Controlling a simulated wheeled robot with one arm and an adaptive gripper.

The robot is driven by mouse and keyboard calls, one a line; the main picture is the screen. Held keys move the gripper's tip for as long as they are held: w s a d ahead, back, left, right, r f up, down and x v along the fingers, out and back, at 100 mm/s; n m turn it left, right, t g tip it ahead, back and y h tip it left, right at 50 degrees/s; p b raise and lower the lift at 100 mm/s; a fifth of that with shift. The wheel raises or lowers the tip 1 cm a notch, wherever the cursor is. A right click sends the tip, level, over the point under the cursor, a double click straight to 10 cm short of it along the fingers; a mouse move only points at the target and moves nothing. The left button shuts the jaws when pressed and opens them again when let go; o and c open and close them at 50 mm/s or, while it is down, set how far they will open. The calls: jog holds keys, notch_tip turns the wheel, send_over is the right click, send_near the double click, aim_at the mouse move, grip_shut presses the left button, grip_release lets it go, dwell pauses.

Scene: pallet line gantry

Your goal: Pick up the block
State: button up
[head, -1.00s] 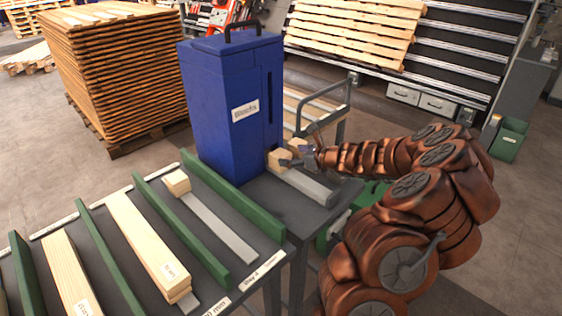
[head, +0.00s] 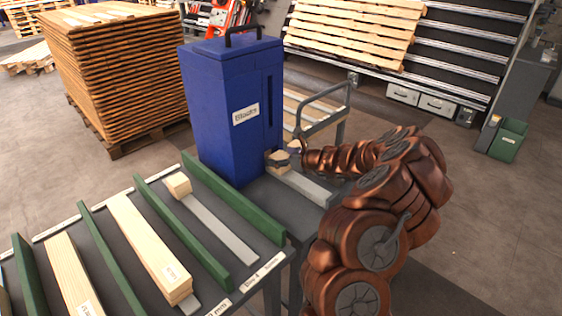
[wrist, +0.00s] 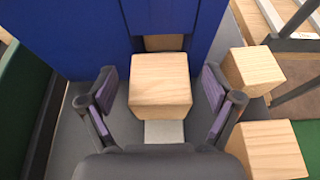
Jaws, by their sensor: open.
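A pale wooden block (wrist: 160,85) sits in front of the opening at the foot of the blue dispenser labelled "Blocks" (head: 225,95). In the wrist view it stands upright between the two purple-padded fingers of my open gripper (wrist: 162,92), with a gap on each side. The head view shows the block (head: 278,155) small and partly hidden by my gripper (head: 284,158). Another piece of wood shows inside the dispenser opening (wrist: 164,43). A grey strip (wrist: 164,132) runs from under the block toward my wrist.
Two more wooden blocks (wrist: 252,70) (wrist: 268,150) lie to the right in the wrist view, near my right finger. A green rail (head: 230,200) borders the dispenser's left. A cart handle (head: 325,100) stands behind. Lanes at left hold planks (head: 148,240) and a small block (head: 178,184).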

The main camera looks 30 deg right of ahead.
jog(key=shift+w+a+f, duration=0.1)
jog(key=shift+w+f, duration=0.05)
jog(key=shift+w, duration=0.2)
jog(key=shift+c, duration=0.2)
jog(key=c, duration=1.2)
jog(key=shift+c, duration=0.2)
